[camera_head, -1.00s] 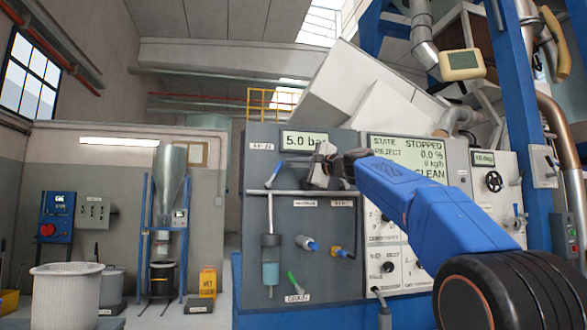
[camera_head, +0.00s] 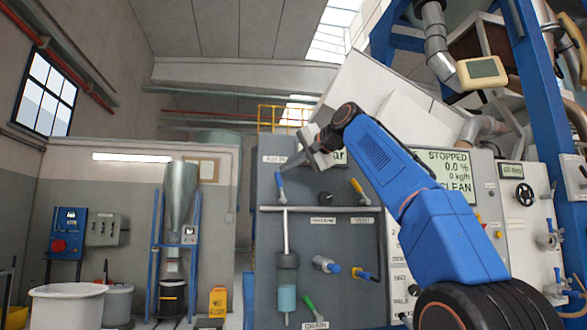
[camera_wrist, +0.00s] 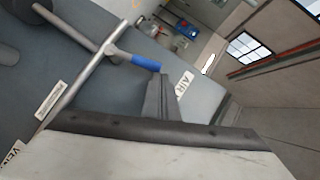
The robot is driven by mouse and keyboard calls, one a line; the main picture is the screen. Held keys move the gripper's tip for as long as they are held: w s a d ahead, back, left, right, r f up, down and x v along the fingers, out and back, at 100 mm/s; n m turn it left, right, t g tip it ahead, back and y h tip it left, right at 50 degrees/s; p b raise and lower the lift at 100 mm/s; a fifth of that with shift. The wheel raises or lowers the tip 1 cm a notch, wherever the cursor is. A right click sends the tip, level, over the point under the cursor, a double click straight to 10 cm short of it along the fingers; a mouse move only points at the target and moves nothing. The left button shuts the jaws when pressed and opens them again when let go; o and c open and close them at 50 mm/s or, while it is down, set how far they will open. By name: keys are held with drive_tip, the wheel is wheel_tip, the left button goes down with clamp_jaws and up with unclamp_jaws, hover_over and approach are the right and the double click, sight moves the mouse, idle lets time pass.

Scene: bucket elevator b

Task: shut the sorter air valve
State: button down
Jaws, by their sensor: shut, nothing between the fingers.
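The blue-handled lever (camera_head: 280,186) sits under the AIR IN label (camera_head: 275,159) on the grey panel. It points up from the horizontal pipe (camera_head: 330,209), roughly across it, leaning slightly left. In the wrist view the blue handle (camera_wrist: 145,63) ends close beside my fingertips; I cannot tell whether they touch. My gripper (camera_head: 297,164) is shut and empty, just right of the lever's upper end. In the wrist view my gripper (camera_wrist: 160,78) shows its fingers together. My gripper and arm partly hide the pressure display.
A yellow lever (camera_head: 360,188), a blue knob (camera_head: 327,264), a yellow-blue fitting (camera_head: 364,273) and a green lever (camera_head: 314,308) stick out of the panel. A blue frame column (camera_head: 545,120) stands right. Open floor and a white bin (camera_head: 68,305) lie left.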

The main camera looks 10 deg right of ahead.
drive_tip(key=shift+a+f, duration=0.15)
drive_tip(key=shift+a, duration=0.85)
drive_tip(key=shift+a+f, duration=0.1)
drive_tip(key=shift+a, duration=0.95)
